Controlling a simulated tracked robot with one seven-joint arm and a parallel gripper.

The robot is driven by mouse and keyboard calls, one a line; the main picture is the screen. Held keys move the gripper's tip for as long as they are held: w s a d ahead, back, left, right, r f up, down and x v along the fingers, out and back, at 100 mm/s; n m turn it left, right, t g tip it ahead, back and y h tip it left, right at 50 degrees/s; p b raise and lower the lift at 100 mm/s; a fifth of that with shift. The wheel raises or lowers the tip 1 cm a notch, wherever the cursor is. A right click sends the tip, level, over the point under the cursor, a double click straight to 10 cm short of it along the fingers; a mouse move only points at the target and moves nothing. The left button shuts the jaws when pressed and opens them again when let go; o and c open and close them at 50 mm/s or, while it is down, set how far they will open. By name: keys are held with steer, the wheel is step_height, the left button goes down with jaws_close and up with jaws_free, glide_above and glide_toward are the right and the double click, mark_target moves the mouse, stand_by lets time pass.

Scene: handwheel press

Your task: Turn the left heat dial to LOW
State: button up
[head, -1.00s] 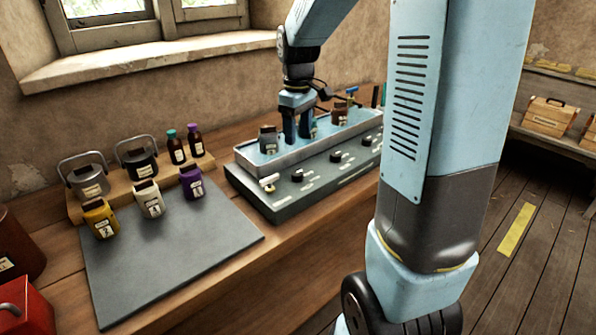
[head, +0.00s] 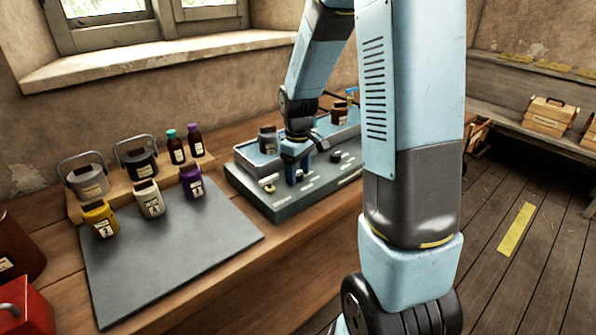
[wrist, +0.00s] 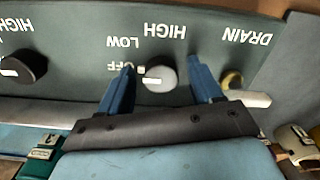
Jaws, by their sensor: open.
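The left heat dial (wrist: 163,78) is a round knob, pale on top, on the grey control panel (wrist: 75,58). The wrist view shows the panel upside down, with OFF, LOW and HIGH printed around the dial. A white mark on the dial points left in that view, near the OFF tick. My gripper (wrist: 162,68) is open, one blue finger on each side of the dial with gaps showing. In the head view my gripper (head: 296,168) is low over the panel's left part, partly hiding the dial. Whether the fingertips reach the panel surface I cannot tell.
A brass drain knob (wrist: 232,79) sits close beside one finger. A second dark dial (wrist: 24,68) lies on the other side. The bath tray (head: 258,162) with containers stands behind the panel. A grey mat (head: 170,250) with jars along its back lies to the left.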

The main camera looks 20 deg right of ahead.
steer(key=c, duration=1.1)
steer(key=shift+o, duration=0.2)
steer(key=shift+m, duration=0.3)
steer(key=m, duration=0.3)
steer(key=shift+m, duration=0.3)
steer(key=shift+a+m, duration=0.15)
steer(key=shift+m, duration=2.15)
steer(key=o, duration=1.1)
steer(key=shift+c, duration=0.2)
